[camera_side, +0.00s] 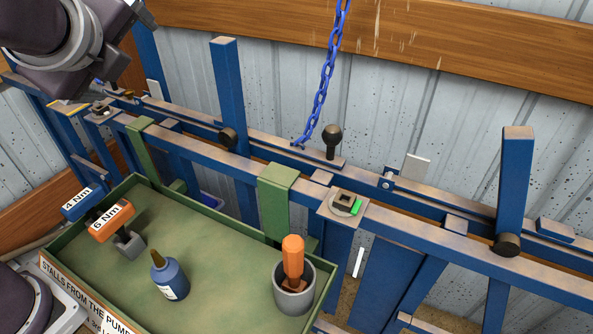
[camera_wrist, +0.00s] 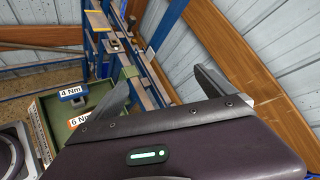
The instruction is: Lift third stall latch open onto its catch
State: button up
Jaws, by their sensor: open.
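A latch bar with an upright dark ball knob (camera_side: 332,137) lies along the blue rail (camera_side: 420,238) at centre right in the side view. A square-holed plate (camera_side: 344,204) with a green mark sits on the rail in front of it. Another plate (camera_side: 101,110) sits on the rail at far left, and a similar one shows in the wrist view (camera_wrist: 113,45). I cannot tell which stall is third. My gripper (camera_wrist: 165,82) is open and empty, its two fingers wide apart in the wrist view. In the side view its fingers are not clear; my arm is at upper left, away from the knob.
A green tray (camera_side: 70,236) hangs in front, holding 4 Nm and 6 Nm tools (camera_side: 110,222), a blue bottle (camera_side: 168,276) and an orange-handled tool (camera_side: 293,258) in a grey cup. Blue posts (camera_side: 226,90) rise from the rail. A blue chain (camera_side: 324,80) hangs near the knob.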

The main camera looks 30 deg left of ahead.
aim_at(328, 141)
jog(key=w+d+f+m+t+h, duration=0.15)
jog(key=d+m+t+h, duration=0.25)
jog(key=d+m, duration=0.7)
jog(key=w+d+m+t+h, duration=0.2)
jog(key=d+m+t+h, duration=0.4)
jog(key=d, duration=0.9)
notch_tip(328, 141, down, 12)
jog(key=a+g+y, duration=0.1)
jog(key=y, duration=0.1)
jog(key=w, duration=0.9)
jog(key=shift+w, duration=0.35)
